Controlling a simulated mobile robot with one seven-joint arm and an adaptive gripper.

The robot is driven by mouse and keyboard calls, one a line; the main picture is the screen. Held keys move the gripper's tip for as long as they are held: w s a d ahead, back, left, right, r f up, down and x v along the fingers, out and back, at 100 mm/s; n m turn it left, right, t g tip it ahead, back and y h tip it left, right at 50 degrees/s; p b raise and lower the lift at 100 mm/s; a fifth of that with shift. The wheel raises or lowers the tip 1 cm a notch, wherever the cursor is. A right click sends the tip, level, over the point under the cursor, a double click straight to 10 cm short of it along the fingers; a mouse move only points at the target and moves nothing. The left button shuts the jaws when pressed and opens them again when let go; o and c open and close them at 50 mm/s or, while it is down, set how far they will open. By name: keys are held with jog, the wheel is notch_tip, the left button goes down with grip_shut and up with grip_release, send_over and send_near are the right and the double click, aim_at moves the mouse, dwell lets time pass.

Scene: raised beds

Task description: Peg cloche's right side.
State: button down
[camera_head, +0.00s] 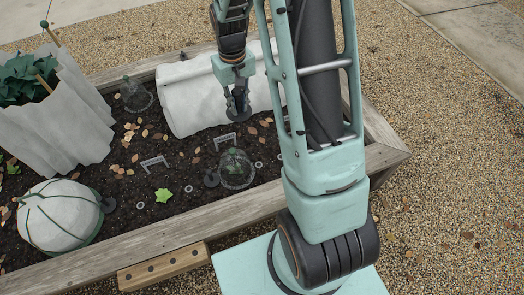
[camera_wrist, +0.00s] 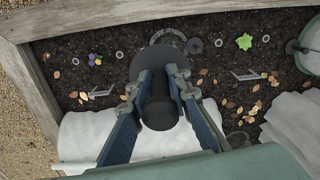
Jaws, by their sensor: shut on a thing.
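My gripper (camera_head: 238,88) points down in front of the white fleece tunnel, behind the clear bell cloche. Its fingers, also in the wrist view (camera_wrist: 160,85), are shut on a dark peg (camera_wrist: 160,112) with a round grey disc (camera_head: 237,113) at its lower end. The peg appears held above the bed. The cloche (camera_head: 238,169) stands on the soil near the front board, over a small green plant; in the wrist view the disc partly hides it. A dark disc-shaped peg (camera_head: 211,178) sits at its left side. A small pale ring (camera_head: 259,165) lies at its right.
A fleece tunnel (camera_head: 190,95), a corded white dome (camera_head: 58,220), a corrugated guard (camera_head: 65,125) and another clear cloche (camera_head: 136,96) stand in the bed. Wooden boards (camera_head: 160,237) edge the bed.

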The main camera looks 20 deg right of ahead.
jog(key=w+d+f+n+b, duration=0.2)
jog(key=f+b, duration=0.6)
jog(key=f, duration=0.5)
jog(key=w+d+f+n+b, duration=0.1)
jog(key=w+d+f+b, duration=0.3)
jog(key=f+b, duration=0.4)
jog(key=w+d+f+n+b, duration=0.2)
jog(key=f+b, duration=0.6)
jog(key=f, duration=1.1)
jog(key=shift+w+d+f+n+b, duration=0.15)
jog(key=shift+w+d+n+b, duration=0.3)
jog(key=shift+d, duration=0.45)
jog(key=shift+f, duration=0.1)
notch_tip(320, 180, down, 11)
jog(key=b, duration=0.7)
jog(key=shift+f, duration=0.75)
jog(key=c, duration=1.7)
grip_release()
jog(key=shift+r, duration=0.1)
